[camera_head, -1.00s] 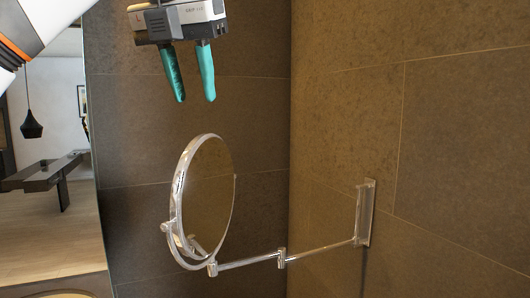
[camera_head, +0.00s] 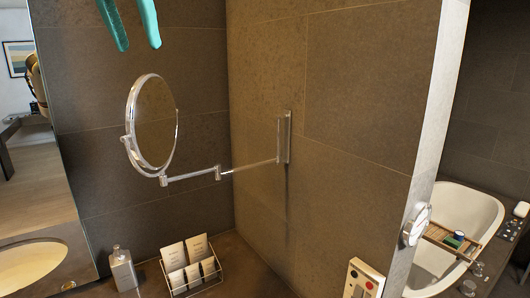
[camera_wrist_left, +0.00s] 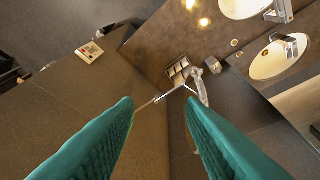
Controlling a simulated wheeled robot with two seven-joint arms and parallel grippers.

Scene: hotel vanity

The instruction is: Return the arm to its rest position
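My left gripper (camera_head: 139,47) hangs at the top edge of the head view. Only its two teal fingers show there, pointing down; the rest of the arm is out of frame. The fingers are apart with nothing between them. In the left wrist view the open fingers (camera_wrist_left: 159,100) also show empty. Below the fingertips in the head view is the round chrome wall mirror (camera_head: 155,122), on a jointed arm fixed to the tiled wall. The fingertips appear apart from it. The mirror shows edge-on in the wrist view (camera_wrist_left: 201,92). My right gripper is not in view.
Below the mirror, the counter holds a soap bottle (camera_head: 123,270) and a wire rack of packets (camera_head: 190,266). A sink (camera_head: 30,268) is at lower left. A wall panel (camera_head: 362,279) and a bathtub (camera_head: 478,205) are at right.

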